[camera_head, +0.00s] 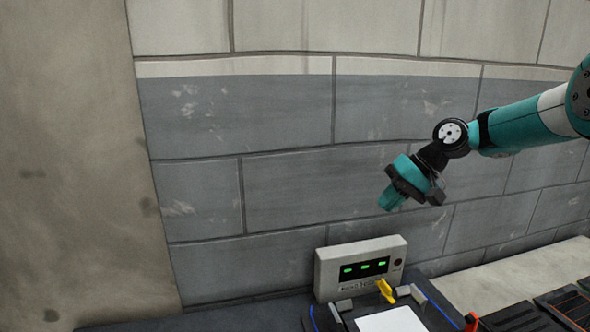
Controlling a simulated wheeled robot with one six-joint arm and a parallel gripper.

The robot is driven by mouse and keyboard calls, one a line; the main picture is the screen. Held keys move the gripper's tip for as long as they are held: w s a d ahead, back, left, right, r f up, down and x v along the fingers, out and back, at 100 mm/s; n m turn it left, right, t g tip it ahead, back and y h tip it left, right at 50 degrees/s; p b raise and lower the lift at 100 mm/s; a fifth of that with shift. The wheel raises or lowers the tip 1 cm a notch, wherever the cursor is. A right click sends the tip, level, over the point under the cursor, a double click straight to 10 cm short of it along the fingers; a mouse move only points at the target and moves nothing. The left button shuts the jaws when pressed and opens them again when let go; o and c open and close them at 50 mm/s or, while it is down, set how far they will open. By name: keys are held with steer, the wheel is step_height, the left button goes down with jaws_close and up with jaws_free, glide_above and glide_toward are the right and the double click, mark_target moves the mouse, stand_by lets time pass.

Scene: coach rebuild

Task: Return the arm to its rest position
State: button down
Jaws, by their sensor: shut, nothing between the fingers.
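My arm comes in from the right edge, teal and white with a black wrist joint. My gripper (391,202) is at its end, pointing down and to the left. It is shut and empty, in the air in front of the block wall and above the box with green lights. It touches nothing that I can see.
A pale box (360,268) with green lit marks stands against the wall below my gripper. A yellow lever (386,291), a white plate (391,320) and a red part (472,321) are in front. The grey block wall (285,195) lies behind; a plain pillar (75,160) is at left.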

steer(key=s+a+r+n, duration=0.2)
steer(key=s+a+r, duration=0.25)
steer(key=s, duration=0.55)
steer(key=s+f+n+h, duration=0.1)
steer(key=s+n, duration=0.1)
steer(key=s, duration=1)
steer(key=s+f+n+g+h, duration=0.1)
steer(key=s+n+h, duration=0.1)
steer(key=s, duration=1.1)
steer(key=shift+s+a+f, duration=0.25)
steer(key=shift+a+f, duration=0.05)
steer(key=shift+a, duration=0.15)
